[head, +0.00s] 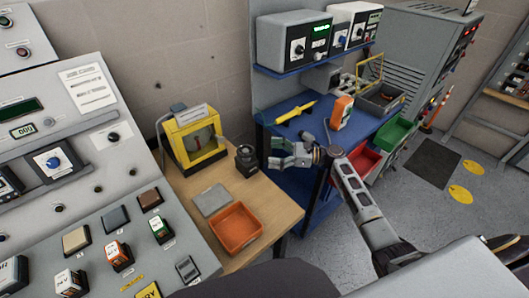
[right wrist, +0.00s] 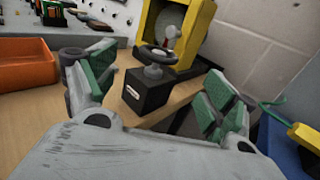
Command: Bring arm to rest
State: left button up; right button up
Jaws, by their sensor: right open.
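My right arm comes in from the lower right of the head view. Its gripper (head: 278,153) is over the gap between the wooden table and the blue workbench, pointing left. In the right wrist view the two green-padded fingers (right wrist: 160,95) stand wide apart with nothing between them. A black block with a round knob (right wrist: 150,88) shows beyond the fingers, on the wooden table. It also shows in the head view (head: 246,160), left of the gripper and apart from it. My left gripper is in neither view.
An orange tray (head: 236,231), a grey plate (head: 212,200) and a yellow-framed box (head: 193,141) are on the wooden table (head: 271,212). The blue workbench (head: 301,122) holds a yellow tool (head: 296,112) and an orange meter (head: 341,112). A control console (head: 85,190) stands at left. Floor is open at right.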

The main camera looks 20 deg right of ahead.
jog(key=shift+s+d, duration=0.25)
jog(key=shift+d, duration=0.25)
jog(key=shift+s+f, duration=0.1)
dwell(0.3)
